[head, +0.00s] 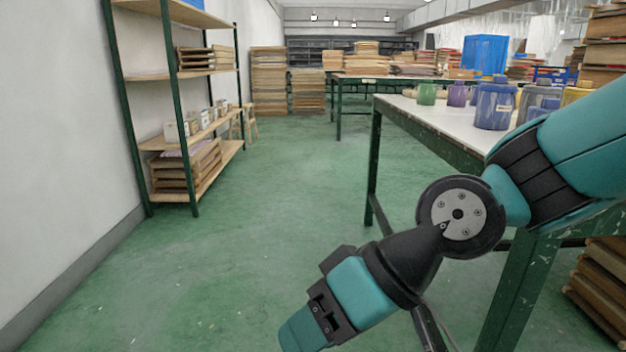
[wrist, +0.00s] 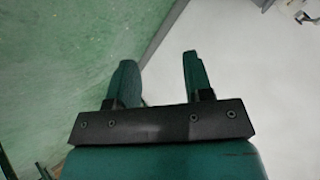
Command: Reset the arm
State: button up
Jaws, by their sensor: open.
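My gripper (wrist: 160,82) is open in the wrist view, with its two teal fingers apart and nothing between them. Beyond the fingers I see green floor on the left and a pale surface on the right. In the head view my teal and black arm comes in from the right and bends down to the lower middle. The arm's end is cut by the bottom edge there, so the fingertips are not clearly visible in that view.
A work table (head: 428,120) stands right, partly behind my arm. A shelf rack (head: 160,144) stands along the left wall. The green floor (head: 260,220) between is open.

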jog(key=s+d+r+m+t+h+p, duration=0.1)
jog(key=s+d+r+h+p, duration=0.15)
jog(key=d, duration=0.65)
jog(key=s+d+r+m+h+p, duration=0.15)
jog(key=d+r, duration=0.25)
jog(key=d, duration=0.4)
notch_tip(320, 180, up, 37)
jog(key=p, duration=3.8)
jog(key=shift+s+r+h, duration=0.2)
jog(key=shift+s+h, duration=0.1)
jog(key=shift+h, duration=0.1)
jog(key=shift+a, duration=0.15)
